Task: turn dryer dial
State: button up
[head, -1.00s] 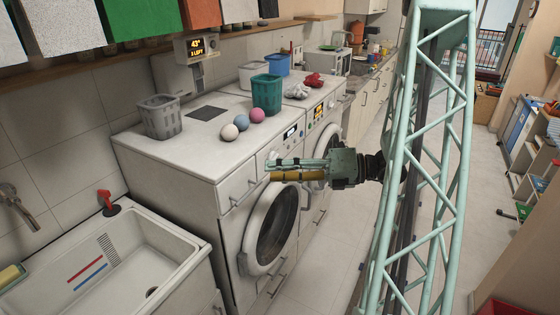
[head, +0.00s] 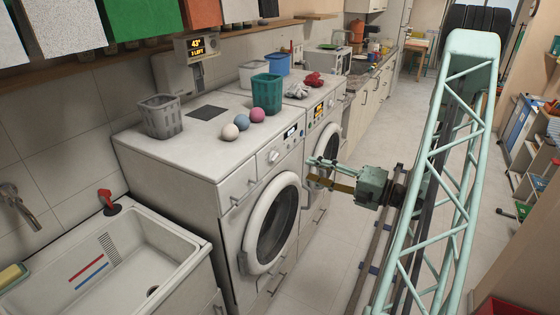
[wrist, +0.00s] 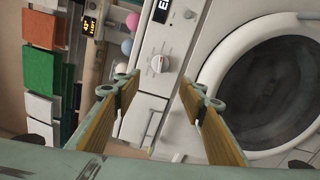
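The near front-loading machine (head: 228,199) has a round pale dial (head: 273,156) on its front panel, left of a small lit display (head: 291,132). In the wrist view the dial (wrist: 159,63) has a red mark and sits beyond the gap between my fingers. My gripper (head: 311,171) is open and empty, in front of the machines and apart from the dial. Its two spread fingers also show in the wrist view (wrist: 161,86). The frames do not clearly show which machine is the dryer.
A second machine (head: 325,125) with an orange display stands to the right. A round door (head: 271,224) is below the dial. Three balls (head: 243,122), a teal basket (head: 267,93) and a grey basket (head: 161,116) are on top.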

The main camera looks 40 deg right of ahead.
aim_at(274, 157)
jog(key=shift+w, duration=0.1)
jog(key=b+x, duration=0.1)
jog(key=x, duration=1.2)
jog(key=shift+w, duration=0.3)
dwell(0.5)
jog(key=shift+a, duration=0.15)
jog(key=shift+c, duration=0.5)
grip_shut()
